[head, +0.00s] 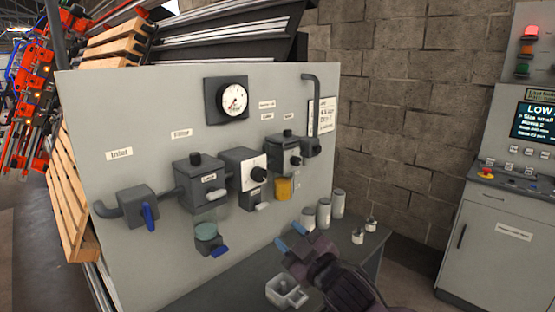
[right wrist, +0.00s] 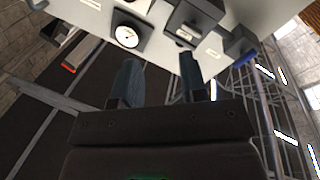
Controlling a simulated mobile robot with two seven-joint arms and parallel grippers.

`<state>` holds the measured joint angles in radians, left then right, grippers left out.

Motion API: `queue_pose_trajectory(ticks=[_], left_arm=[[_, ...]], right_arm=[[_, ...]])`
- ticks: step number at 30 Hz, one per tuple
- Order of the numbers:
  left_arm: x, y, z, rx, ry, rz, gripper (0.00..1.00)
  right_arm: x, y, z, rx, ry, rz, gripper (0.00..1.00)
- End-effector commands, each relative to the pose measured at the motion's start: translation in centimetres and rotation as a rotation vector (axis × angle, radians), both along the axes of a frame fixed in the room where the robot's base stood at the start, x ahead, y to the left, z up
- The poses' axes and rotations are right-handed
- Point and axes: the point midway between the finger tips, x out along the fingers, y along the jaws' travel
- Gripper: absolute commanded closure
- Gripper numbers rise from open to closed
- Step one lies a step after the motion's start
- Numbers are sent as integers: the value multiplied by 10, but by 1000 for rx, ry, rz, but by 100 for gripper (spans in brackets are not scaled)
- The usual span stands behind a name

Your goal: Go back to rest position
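My right gripper (head: 290,236) is in front of the grey panel (head: 105,205), above the dark bench. Its two blue fingertips are apart with nothing between them. In the right wrist view the open fingers (right wrist: 160,80) point toward the panel, with the gauge (right wrist: 127,37) beyond them. The right gripper appears clear of the panel fittings and of the jars. My left gripper is in neither view.
The panel carries a gauge (head: 234,100), a blue inlet handle (head: 148,216), a filter bowl (head: 207,231) and a yellow part (head: 284,188). Jars (head: 323,213) and a grey open container (head: 286,292) stand on the bench (head: 225,290). A control cabinet (head: 500,240) stands right.

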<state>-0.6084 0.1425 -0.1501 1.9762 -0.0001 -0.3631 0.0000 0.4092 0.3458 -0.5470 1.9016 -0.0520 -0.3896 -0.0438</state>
Motion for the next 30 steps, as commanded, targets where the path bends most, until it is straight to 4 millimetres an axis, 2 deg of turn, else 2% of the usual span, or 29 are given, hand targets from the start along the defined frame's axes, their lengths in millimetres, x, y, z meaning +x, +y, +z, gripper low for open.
queue_pose_trajectory(ticks=[1, 8, 17, 23, 30], left_arm=[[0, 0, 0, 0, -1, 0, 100], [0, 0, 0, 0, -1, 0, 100], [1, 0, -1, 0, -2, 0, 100], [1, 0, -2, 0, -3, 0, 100], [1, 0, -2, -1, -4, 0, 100]], right_arm=[[-4, -13, -16, 35, 41, -26, 60], [-25, -71, -78, 162, 195, -150, 60], [-77, -147, -168, 269, 383, -337, 60], [-130, -194, -227, 302, 507, -471, 60], [-211, -237, -292, 309, 661, -619, 60]])
